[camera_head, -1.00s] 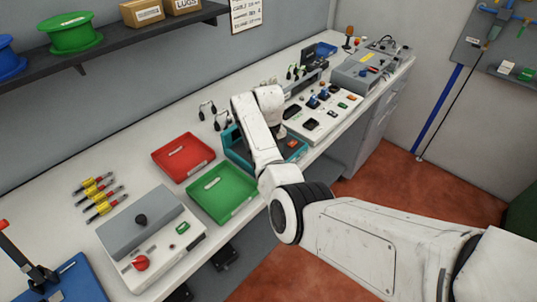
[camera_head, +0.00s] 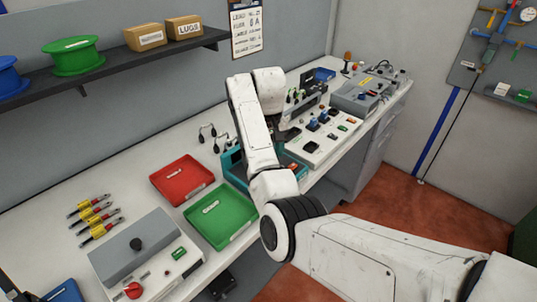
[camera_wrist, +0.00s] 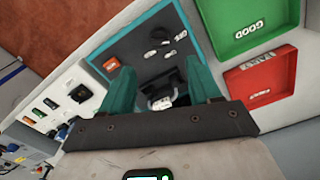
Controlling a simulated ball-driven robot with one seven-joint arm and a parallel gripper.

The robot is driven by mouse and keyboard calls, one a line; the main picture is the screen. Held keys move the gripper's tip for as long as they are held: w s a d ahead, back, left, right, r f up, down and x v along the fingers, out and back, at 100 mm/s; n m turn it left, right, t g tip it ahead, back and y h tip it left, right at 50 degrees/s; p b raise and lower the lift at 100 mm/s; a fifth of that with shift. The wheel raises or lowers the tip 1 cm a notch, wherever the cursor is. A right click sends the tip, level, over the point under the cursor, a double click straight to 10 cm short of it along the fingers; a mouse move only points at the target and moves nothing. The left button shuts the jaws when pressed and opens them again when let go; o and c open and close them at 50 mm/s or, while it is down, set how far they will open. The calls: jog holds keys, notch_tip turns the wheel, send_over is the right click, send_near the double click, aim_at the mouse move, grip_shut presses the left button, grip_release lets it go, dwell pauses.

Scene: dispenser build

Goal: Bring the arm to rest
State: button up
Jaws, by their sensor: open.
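My arm (camera_head: 256,135) reaches over the workbench in the head view, its wrist bent down above a teal-edged fixture (camera_head: 232,168). In the wrist view my gripper (camera_wrist: 160,82) shows two teal fingers spread apart, open, above the dark surface of that fixture (camera_wrist: 135,48). A small dark part with a pale label (camera_wrist: 160,101) is seen between the fingers; I cannot tell whether it lies on the fixture or belongs to my gripper. The fingertips are hidden behind my arm in the head view.
A red tray (camera_head: 182,180) and a green tray (camera_head: 221,217) lie left of my arm. A control panel (camera_head: 322,137) stands to the right. A shelf (camera_head: 110,62) runs along the wall.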

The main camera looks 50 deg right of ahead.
dwell(0.4)
jog(key=shift+t+h, duration=0.5)
jog(key=shift+h, duration=0.1)
jog(key=s+f, duration=0.1)
jog(key=f, duration=0.1)
jog(key=s+a+f, duration=0.1)
jog(key=s+f, duration=0.1)
jog(key=s+a+f, duration=0.1)
jog(key=f, duration=0.1)
jog(key=shift+s+a+f, duration=0.1)
jog(key=shift+s+f, duration=0.2)
jog(key=shift+f, duration=0.05)
jog(key=s+a+f+n+t+y, duration=0.1)
jog(key=s+a+f+n+t, duration=0.1)
jog(key=s+a, duration=0.7)
jog(key=s+a+f+n+t, duration=0.2)
jog(key=s+a, duration=0.6)
jog(key=s, duration=0.3)
jog(key=s+d+f+g+b, duration=0.1)
jog(key=s+f+g+b, duration=0.2)
jog(key=s+f, duration=0.6)
jog(key=shift+s+d+m+g, duration=0.4)
jog(key=shift+s+g, duration=0.1)
jog(key=shift+s, duration=0.2)
